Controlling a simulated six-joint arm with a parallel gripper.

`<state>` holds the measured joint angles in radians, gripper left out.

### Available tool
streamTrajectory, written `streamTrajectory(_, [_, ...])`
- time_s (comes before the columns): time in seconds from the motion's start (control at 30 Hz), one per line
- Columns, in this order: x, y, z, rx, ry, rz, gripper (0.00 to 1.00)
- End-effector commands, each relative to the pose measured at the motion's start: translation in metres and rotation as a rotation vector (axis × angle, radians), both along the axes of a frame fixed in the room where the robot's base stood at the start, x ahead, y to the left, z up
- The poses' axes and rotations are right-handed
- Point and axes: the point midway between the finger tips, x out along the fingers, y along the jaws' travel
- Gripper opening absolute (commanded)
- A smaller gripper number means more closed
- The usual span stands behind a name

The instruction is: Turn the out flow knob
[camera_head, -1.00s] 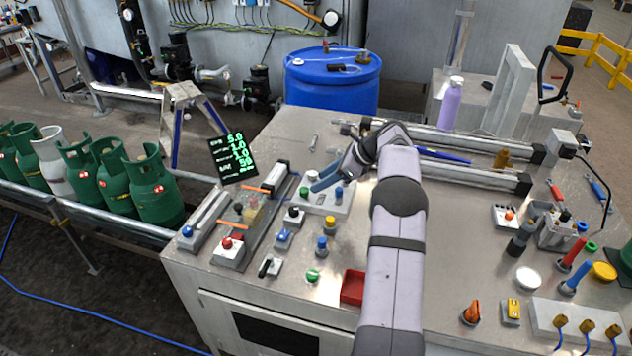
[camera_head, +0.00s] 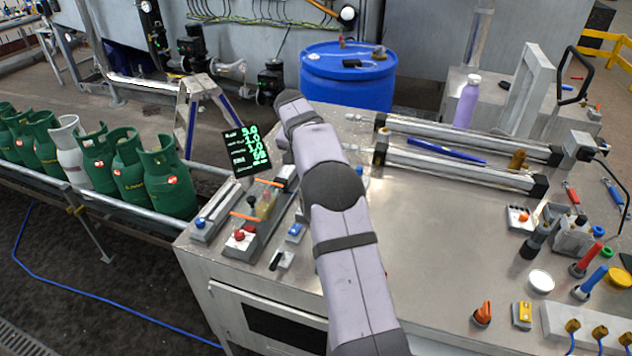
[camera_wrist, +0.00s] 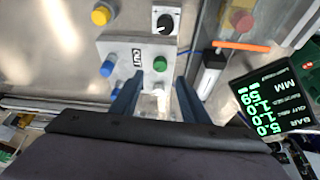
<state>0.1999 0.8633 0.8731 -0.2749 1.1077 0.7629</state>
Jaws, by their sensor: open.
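In the wrist view, a pale control box marked "OUT" (camera_wrist: 136,57) has a green button (camera_wrist: 160,63) and blue buttons (camera_wrist: 106,68). A black rotary knob on a white plate (camera_wrist: 165,20) sits just beyond it. I cannot tell for sure which control is the out flow knob. My gripper (camera_wrist: 158,84) is open, its blue-grey fingers spread over the near edge of the box. A pale round part (camera_wrist: 157,91) shows between the fingers, partly hidden. I see no contact. In the head view my arm hides the gripper and most of the box.
A lit readout (camera_head: 247,151) stands upright left of my arm; it also shows in the wrist view (camera_wrist: 266,98). A yellow knob (camera_wrist: 101,14) is farther off. The bench middle (camera_head: 430,220) is clear.

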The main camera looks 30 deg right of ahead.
Motion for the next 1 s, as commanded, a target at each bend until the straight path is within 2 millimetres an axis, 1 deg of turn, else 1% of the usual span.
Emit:
streamTrajectory(0.13, [0.001, -0.002, -0.004, 0.000, 0.001, -0.001, 0.41])
streamTrajectory(0.27, [0.003, -0.005, -0.014, 0.002, 0.003, -0.003, 0.41])
streamTrajectory(0.5, [0.010, -0.015, -0.043, 0.003, 0.004, -0.004, 0.41])
streamTrajectory(0.7, [0.016, -0.020, -0.060, 0.003, 0.001, -0.005, 0.41])
streamTrajectory(0.83, [0.017, -0.022, -0.066, 0.004, 0.000, -0.005, 0.41])
streamTrajectory(1.0, [0.017, -0.022, -0.068, 0.003, -0.001, -0.004, 0.41])
